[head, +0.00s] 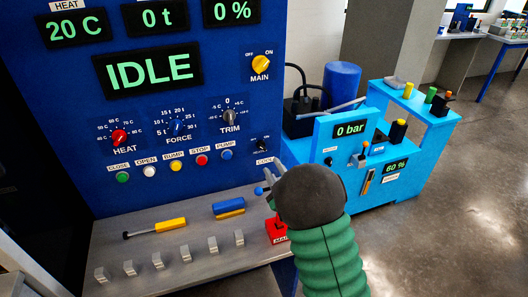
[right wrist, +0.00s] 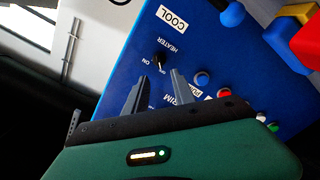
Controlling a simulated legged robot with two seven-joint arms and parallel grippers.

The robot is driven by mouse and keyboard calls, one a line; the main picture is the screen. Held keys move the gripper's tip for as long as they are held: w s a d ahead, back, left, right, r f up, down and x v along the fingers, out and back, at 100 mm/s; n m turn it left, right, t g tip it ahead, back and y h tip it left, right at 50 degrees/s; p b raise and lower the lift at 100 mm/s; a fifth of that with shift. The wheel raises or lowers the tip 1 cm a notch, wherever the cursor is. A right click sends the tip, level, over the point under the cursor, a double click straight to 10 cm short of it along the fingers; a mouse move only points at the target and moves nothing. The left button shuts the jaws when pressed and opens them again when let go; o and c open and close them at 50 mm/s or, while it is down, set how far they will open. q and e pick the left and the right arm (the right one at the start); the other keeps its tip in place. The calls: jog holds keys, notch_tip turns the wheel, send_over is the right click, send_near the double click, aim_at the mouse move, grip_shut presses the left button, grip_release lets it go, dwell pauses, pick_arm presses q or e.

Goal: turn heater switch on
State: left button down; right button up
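The heater switch (head: 262,144) is a small black knob on the lower right of the blue control panel (head: 215,85). In the right wrist view the same knob (right wrist: 160,59) shows beside its HEATER label, with small ON and OFF marks next to it. Which mark it points to is too small to tell. My right gripper (head: 264,182) is below the switch in the head view, largely hidden behind its own dark wrist. In the right wrist view its two grey fingers (right wrist: 155,82) are spread apart and empty, with the knob just beyond the tips, not touched. My left gripper is not in view.
The panel carries a yellow MAIN knob (head: 260,64), a red HEAT knob (head: 119,137), and several coloured buttons. A red block (head: 276,229) stands close to my right wrist. A grey shelf (head: 190,249) holds a screwdriver (head: 155,228). A light-blue bench (head: 375,185) stands right.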

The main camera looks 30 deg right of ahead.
aim_at(263, 149)
jog(key=x, duration=0.9)
jog(key=shift+w+d, duration=0.1)
jog(key=shift+w, duration=0.3)
grip_shut()
